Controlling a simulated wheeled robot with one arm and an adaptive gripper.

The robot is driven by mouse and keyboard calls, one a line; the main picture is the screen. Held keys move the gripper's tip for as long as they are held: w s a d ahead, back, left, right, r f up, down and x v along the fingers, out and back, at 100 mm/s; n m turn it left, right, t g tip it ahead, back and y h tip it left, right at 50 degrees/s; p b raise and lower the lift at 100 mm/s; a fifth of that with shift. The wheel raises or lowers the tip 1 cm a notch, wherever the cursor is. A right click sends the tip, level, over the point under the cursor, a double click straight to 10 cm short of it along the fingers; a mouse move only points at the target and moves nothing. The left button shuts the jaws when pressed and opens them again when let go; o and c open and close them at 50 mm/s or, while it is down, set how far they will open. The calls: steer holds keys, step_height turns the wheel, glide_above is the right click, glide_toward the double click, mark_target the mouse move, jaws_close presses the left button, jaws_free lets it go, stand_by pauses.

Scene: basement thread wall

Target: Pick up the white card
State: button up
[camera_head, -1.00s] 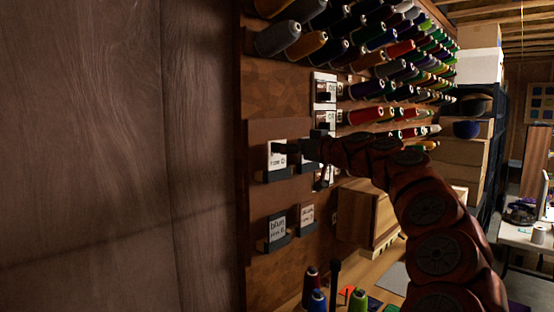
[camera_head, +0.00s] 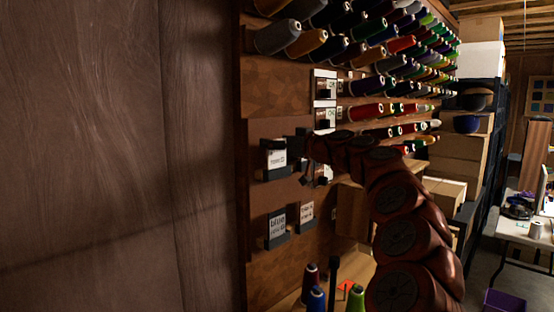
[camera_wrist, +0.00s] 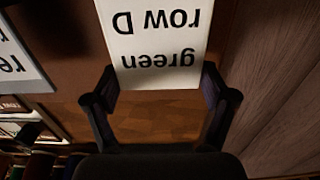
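The white card (camera_wrist: 160,45) reads "green row D", upside down in the wrist view. Its near edge lies between my two fingertips. In the head view this white card (camera_head: 277,159) stands in a dark holder on the brown wall board. My gripper (camera_wrist: 160,84) is open, with its black fingers spread about as wide as the card. Whether the fingertips touch the card's sides cannot be told. In the head view my gripper (camera_head: 283,144) is dark and covers the card's top.
A second white card (camera_wrist: 20,62) is at the left of the wrist view. A "blue" card (camera_head: 277,225) and another card (camera_head: 307,211) sit below in holders. Thread spools (camera_head: 372,86) stick out above. A wooden panel (camera_head: 200,150) stands close on the left.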

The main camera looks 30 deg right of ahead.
steer(key=c, duration=0.4)
steer(key=shift+r, duration=0.2)
steer(key=shift+r+b, duration=0.45)
steer(key=shift+r, duration=1.1)
steer(key=s+b, duration=0.1)
steer(key=s, duration=0.4)
steer(key=s+r+b, duration=0.1)
steer(key=s+b, duration=0.1)
steer(key=s, duration=0.3)
steer(key=s+b, duration=0.1)
steer(key=s, duration=0.5)
steer(key=shift+a+r+b, duration=0.25)
steer(key=shift+b, duration=0.1)
